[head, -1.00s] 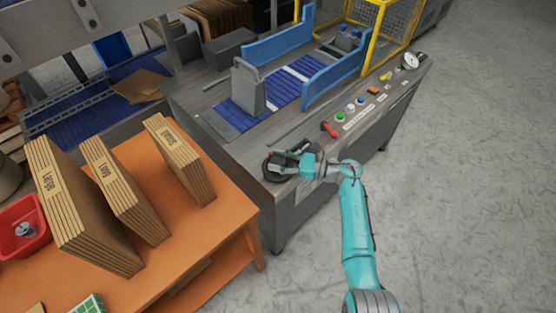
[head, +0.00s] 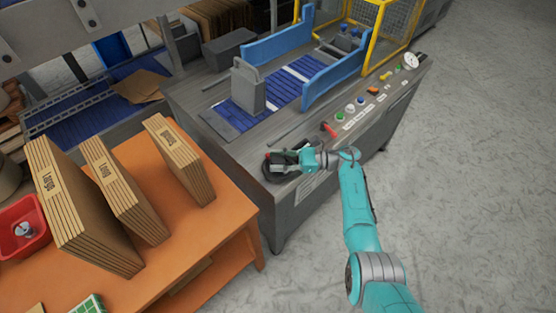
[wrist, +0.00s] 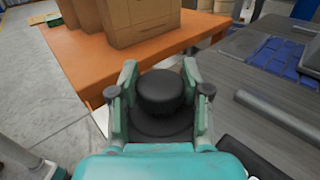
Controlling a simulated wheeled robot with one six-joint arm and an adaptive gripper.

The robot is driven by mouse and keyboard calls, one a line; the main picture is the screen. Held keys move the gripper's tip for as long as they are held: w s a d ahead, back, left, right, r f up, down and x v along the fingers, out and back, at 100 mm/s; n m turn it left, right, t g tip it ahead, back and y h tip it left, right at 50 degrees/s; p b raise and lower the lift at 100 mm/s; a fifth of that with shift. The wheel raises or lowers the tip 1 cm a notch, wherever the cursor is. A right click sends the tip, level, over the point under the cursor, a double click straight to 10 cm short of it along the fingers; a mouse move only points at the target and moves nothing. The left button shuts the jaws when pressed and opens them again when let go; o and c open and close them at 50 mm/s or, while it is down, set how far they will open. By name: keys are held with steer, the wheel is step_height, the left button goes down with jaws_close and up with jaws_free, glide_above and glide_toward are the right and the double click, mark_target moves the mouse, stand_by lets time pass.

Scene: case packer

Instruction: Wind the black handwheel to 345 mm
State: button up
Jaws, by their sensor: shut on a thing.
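The black handwheel (head: 273,177) lies flat at the near left corner of the grey machine top, partly hidden by my gripper in the head view. My gripper (head: 284,160) is over the wheel. In the wrist view, my gripper (wrist: 160,92) has one finger on each side of a round black knob (wrist: 158,88) and is shut on it. The knob stands above the wider dark disc of the handwheel (wrist: 160,127). I cannot read any millimetre scale or value in these views.
An orange table (head: 228,209) with upright bundles of cartons (head: 180,160) stands close on the left. A red lever (head: 329,130) and several buttons run along the machine's front edge. Blue guide rails (head: 335,78) stand farther back. The floor on the right is clear.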

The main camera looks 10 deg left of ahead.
steer(key=o, duration=1.2)
steer(key=shift+c, duration=0.2)
steer(key=w+d, duration=0.2)
steer(key=d, duration=0.9)
steer(key=shift+d, duration=0.35)
